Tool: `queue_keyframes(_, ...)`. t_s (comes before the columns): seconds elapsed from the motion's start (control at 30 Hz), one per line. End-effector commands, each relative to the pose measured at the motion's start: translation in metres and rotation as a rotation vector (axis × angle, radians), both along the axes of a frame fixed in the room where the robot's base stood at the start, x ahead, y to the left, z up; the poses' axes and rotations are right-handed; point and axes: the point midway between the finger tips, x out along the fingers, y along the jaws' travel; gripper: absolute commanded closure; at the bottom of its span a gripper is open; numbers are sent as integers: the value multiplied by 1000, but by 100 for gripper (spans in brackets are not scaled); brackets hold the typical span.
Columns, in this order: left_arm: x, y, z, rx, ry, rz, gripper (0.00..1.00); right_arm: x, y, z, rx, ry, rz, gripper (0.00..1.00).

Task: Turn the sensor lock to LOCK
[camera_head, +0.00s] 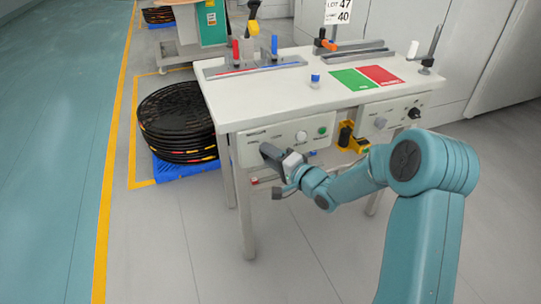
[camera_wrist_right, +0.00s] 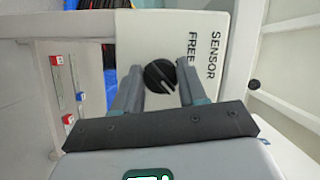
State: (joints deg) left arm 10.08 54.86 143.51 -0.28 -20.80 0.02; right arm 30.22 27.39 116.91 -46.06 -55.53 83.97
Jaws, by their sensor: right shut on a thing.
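The sensor lock is a round black knob (camera_wrist_right: 159,77) on a pale panel, with the words SENSOR and FREE printed beside it in the right wrist view. A pale line marks the knob's face; the word LOCK is not readable there. My right gripper (camera_wrist_right: 162,72) has one finger on each side of the knob and is shut on it. In the head view my right gripper (camera_head: 268,151) is at the left part of the table's front panel (camera_head: 290,139) and hides the knob. My left gripper is not in view.
The white table (camera_head: 300,96) carries a green and red mat (camera_head: 367,78) and a small blue-topped item (camera_head: 315,80). A yellow and black device (camera_head: 348,137) hangs at the front, right of my gripper. The floor in front is clear.

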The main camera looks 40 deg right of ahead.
Motion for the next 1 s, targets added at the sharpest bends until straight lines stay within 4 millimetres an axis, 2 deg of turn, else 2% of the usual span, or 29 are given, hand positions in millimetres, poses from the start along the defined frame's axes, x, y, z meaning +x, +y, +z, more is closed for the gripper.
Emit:
queue_keyframes(0.2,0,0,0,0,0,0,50,0,-2,0,3,-1,-5,89)
queue_keyframes(0.23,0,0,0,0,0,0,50,0,-2,0,3,-1,-5,55)
queue_keyframes(0.3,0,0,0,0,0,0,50,0,-2,0,3,-1,-5,33)
queue_keyframes(0.67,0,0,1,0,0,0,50,-4,-2,1,1,1,-3,33)
queue_keyframes(0.77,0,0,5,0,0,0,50,-17,-4,3,1,1,-3,33)
queue_keyframes(1.0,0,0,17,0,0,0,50,-78,-14,9,1,3,-8,33)
